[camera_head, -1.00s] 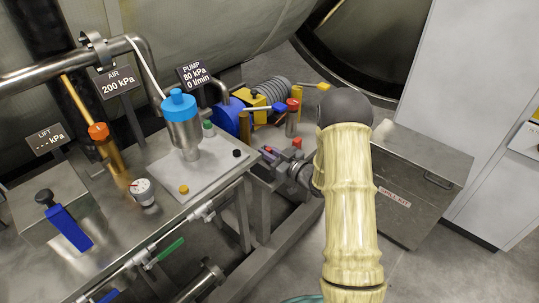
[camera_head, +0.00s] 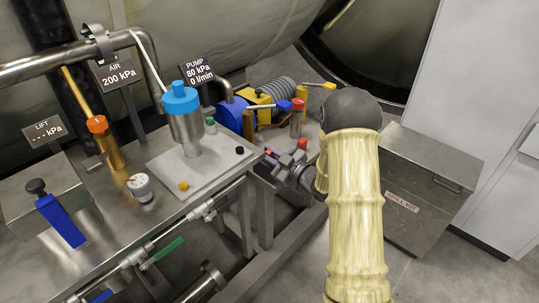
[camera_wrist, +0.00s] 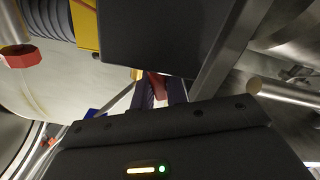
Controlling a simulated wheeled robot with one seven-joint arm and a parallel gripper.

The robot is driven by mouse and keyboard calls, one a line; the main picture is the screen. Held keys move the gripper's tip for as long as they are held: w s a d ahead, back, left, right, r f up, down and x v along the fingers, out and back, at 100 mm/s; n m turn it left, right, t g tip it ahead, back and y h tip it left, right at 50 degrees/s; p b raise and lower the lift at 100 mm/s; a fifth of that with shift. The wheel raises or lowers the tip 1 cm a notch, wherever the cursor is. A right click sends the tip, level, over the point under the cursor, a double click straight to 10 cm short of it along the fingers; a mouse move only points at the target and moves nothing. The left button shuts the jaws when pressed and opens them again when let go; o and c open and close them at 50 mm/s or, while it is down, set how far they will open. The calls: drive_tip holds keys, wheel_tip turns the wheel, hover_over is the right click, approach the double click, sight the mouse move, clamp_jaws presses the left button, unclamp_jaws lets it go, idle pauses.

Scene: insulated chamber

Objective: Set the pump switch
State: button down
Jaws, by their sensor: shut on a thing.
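The pump (camera_head: 237,115) has a blue round body and a yellow block, and stands at the back past the bench. My gripper (camera_head: 275,158) is low in front of the pump, past the bench's right end, partly hidden by my arm. In the wrist view, my gripper's dark fingers (camera_wrist: 161,92) are shut on a small red part (camera_wrist: 158,85), just below a dark box (camera_wrist: 160,38). The red part looks like a switch lever, but most of it is hidden between the fingers.
The steel bench (camera_head: 105,225) at left carries a blue-capped canister (camera_head: 184,125), a gauge and an orange-capped post. Handled valves and pipes run along its front. A red-topped post (camera_head: 297,118) stands near the pump. A spill kit box (camera_head: 425,190) is at right.

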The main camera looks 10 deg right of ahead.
drive_tip(key=c, duration=1.4)
unclamp_jaws()
drive_tip(key=shift+s, duration=0.1)
drive_tip(key=p+v, duration=0.1)
drive_tip(key=v, duration=1.6)
drive_tip(key=shift+p, duration=0.4)
drive_tip(key=shift+d, duration=0.1)
